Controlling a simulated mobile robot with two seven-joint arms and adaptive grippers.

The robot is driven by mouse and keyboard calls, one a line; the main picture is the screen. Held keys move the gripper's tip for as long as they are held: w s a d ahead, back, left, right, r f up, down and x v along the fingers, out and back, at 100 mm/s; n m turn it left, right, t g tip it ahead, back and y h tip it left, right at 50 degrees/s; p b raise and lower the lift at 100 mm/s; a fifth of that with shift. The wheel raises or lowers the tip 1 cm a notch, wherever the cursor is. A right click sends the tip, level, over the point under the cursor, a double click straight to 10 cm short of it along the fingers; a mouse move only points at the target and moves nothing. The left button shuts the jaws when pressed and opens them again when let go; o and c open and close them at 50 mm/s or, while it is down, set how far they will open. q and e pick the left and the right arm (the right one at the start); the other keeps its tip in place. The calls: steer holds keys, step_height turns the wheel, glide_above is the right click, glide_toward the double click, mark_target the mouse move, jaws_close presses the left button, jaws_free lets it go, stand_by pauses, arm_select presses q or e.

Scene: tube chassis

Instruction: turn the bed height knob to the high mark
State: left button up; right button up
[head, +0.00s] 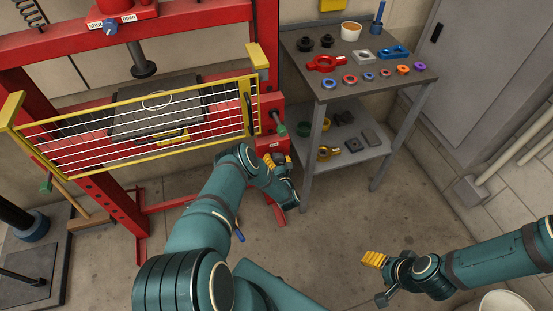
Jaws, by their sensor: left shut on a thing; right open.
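The red press (105,210) stands at the left, with a yellow-framed wire guard (130,130) across its front. My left gripper (279,168) is at the lower part of the press's right post, just below a small white label (274,145). It is shut on what appears to be the bed height knob, which its fingers hide. The high mark and the knob's pointer cannot be made out. My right gripper (379,278) is open and empty, over the bare floor at the lower right.
A grey two-level cart (318,82) right of the press holds coloured rings, a red part (326,63) and a cup (351,31). A blue valve knob (110,27) between shut and open labels sits on the press top. The floor between my arms is clear.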

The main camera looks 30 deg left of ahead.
arm_select(q)
steer(key=m, duration=0.5)
steer(key=shift+w+r+m+g, duration=0.1)
steer(key=shift+r+m+g, duration=0.05)
steer(key=shift+m+g, duration=0.15)
steer(key=m, duration=0.6)
steer(key=m+g, duration=0.1)
steer(key=m, duration=0.9)
steer(key=shift+y, duration=0.3)
steer(key=shift+g, duration=0.3)
steer(key=o, duration=1.2)
